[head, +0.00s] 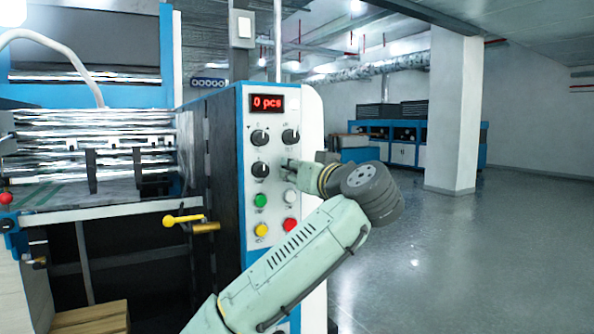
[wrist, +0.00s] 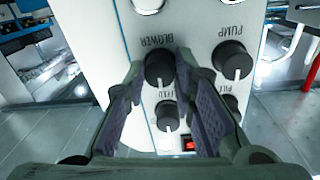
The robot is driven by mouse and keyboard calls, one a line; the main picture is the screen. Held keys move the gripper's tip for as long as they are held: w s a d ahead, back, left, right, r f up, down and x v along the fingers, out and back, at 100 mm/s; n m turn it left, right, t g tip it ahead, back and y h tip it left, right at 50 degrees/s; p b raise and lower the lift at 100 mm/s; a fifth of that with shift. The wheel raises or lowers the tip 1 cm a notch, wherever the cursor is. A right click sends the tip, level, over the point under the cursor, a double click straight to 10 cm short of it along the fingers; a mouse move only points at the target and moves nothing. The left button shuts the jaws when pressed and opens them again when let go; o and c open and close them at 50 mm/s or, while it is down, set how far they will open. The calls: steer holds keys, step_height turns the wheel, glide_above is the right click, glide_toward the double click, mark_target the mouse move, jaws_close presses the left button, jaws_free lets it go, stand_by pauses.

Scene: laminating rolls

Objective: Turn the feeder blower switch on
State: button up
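The blower knob (wrist: 160,69) is a round black knob with a white mark, under an upside-down BLOWER label in the wrist view. Its mark points down in that inverted view. In the head view my gripper (head: 290,165) is at the front panel and hides this knob. In the wrist view my gripper (wrist: 161,68) has one finger on each side of the blower knob. The fingers are apart; I cannot tell whether either pad touches the knob.
A similar PUMP knob (wrist: 232,63) is close beside the right finger, and the feed knob (wrist: 168,115) is near too. Green (head: 260,200), yellow (head: 261,230) and red (head: 290,225) buttons sit lower on the panel. A red display (head: 267,103) reads 0 pcs. Floor at right is clear.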

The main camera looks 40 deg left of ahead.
jaws_close()
